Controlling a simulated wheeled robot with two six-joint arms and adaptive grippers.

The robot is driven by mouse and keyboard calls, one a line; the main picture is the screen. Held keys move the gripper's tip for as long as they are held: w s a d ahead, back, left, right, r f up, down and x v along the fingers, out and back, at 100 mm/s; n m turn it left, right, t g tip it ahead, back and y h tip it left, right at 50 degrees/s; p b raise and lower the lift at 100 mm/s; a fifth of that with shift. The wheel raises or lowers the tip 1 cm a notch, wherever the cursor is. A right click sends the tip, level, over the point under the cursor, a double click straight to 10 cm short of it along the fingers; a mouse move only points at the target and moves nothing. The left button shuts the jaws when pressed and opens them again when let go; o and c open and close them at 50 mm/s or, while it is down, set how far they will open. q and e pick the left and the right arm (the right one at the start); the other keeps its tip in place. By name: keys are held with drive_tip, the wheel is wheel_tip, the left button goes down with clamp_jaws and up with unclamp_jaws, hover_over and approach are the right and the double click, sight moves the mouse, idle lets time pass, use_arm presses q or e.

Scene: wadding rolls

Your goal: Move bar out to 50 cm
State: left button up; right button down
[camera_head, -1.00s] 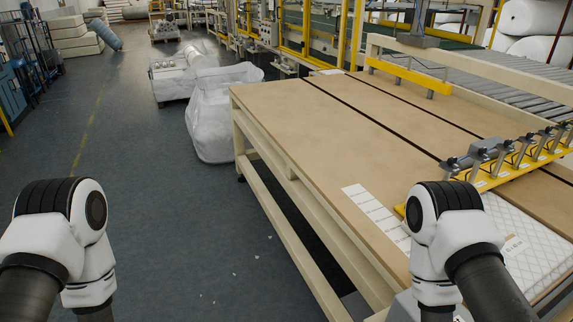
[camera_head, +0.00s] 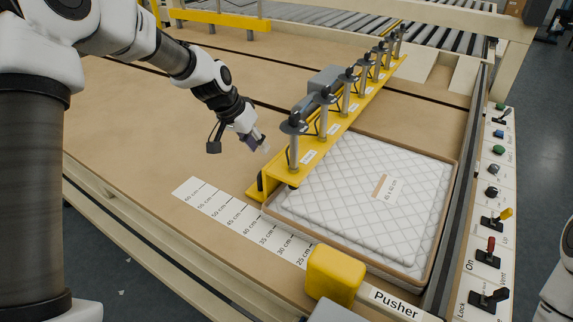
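The yellow bar (camera_head: 312,150) carries a row of grey cylinders and lies across the brown table, along the left edge of a quilted white pad (camera_head: 370,190) in a shallow tray. A white paper scale (camera_head: 240,222), marked from 25 to 60 cm, lies beyond the bar's near end. That end seems to line up near the 40 to 45 cm marks; the exact reading is unclear. My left gripper (camera_head: 258,146) is above the table just left of the bar's near end, apparently apart from it. Its fingers are too small to read. My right gripper is out of view.
A yellow block (camera_head: 335,274) stands beside a "Pusher" label (camera_head: 396,303) at the front. A switch panel (camera_head: 490,225) with buttons and levers runs along the right side. The table left of the bar is clear. Rollers (camera_head: 330,28) lie behind.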

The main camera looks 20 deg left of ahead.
use_arm(q)
drive_tip(key=x, duration=0.6)
drive_tip(key=shift+s+a+f, duration=0.2)
drive_tip(key=shift+s+f, duration=0.05)
drive_tip(key=shift+f, duration=0.15)
drive_tip(key=shift+w+d+f, duration=0.2)
drive_tip(key=shift+f, duration=0.05)
drive_tip(key=shift+s+r, duration=0.15)
clamp_jaws()
